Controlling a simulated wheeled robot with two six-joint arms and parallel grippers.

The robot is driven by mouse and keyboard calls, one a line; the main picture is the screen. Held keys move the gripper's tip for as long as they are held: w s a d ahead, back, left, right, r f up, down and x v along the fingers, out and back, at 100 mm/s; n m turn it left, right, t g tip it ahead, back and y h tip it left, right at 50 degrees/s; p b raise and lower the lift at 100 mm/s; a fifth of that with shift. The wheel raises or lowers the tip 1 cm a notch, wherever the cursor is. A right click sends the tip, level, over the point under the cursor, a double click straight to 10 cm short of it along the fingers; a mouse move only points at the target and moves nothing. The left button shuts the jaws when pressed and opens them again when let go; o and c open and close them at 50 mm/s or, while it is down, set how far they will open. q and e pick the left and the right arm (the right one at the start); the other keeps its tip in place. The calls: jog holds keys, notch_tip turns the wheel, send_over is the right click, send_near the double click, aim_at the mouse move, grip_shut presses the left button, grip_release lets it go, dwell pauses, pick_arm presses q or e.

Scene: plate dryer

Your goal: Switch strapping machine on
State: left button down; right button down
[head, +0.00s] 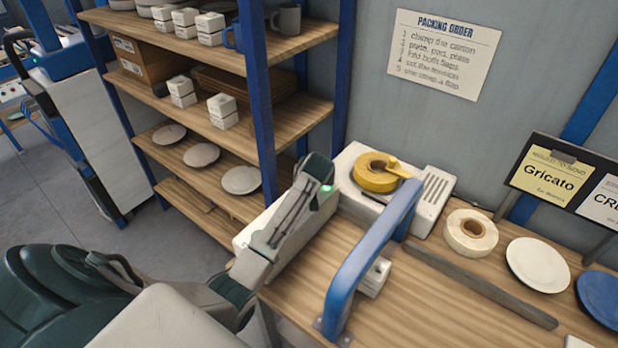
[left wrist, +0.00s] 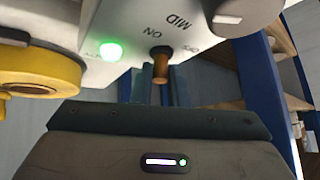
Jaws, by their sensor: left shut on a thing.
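The strapping machine (head: 432,205) is a white box on the wooden bench, with a yellow strap roll (head: 372,180) on top. My left gripper (head: 316,176) is at its front panel. In the left wrist view the panel appears upside down, with the labels ON and MID. A small brown toggle switch (left wrist: 160,66) sticks out by ON, in line with my left gripper, which is shut on it; the contact itself is mostly hidden. A green lamp (left wrist: 110,50) glows beside the switch. A grey knob (left wrist: 235,12) is near MID. My right gripper is out of view.
A blue arched bar (head: 365,262) stands on the bench in front of the machine. A roll of tape (head: 470,232) and a white plate (head: 538,265) lie to the right. A blue-framed shelf (head: 290,115) with dishes and boxes stands behind left.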

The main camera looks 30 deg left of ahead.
pick_arm(q)
jog(key=shift+d+f+m+t+y+b, duration=0.15)
jog(key=shift+d+m+t+y+b, duration=0.25)
jog(key=shift+y, duration=0.5)
jog(key=c, duration=1.4)
grip_release()
jog(key=shift+d, duration=0.1)
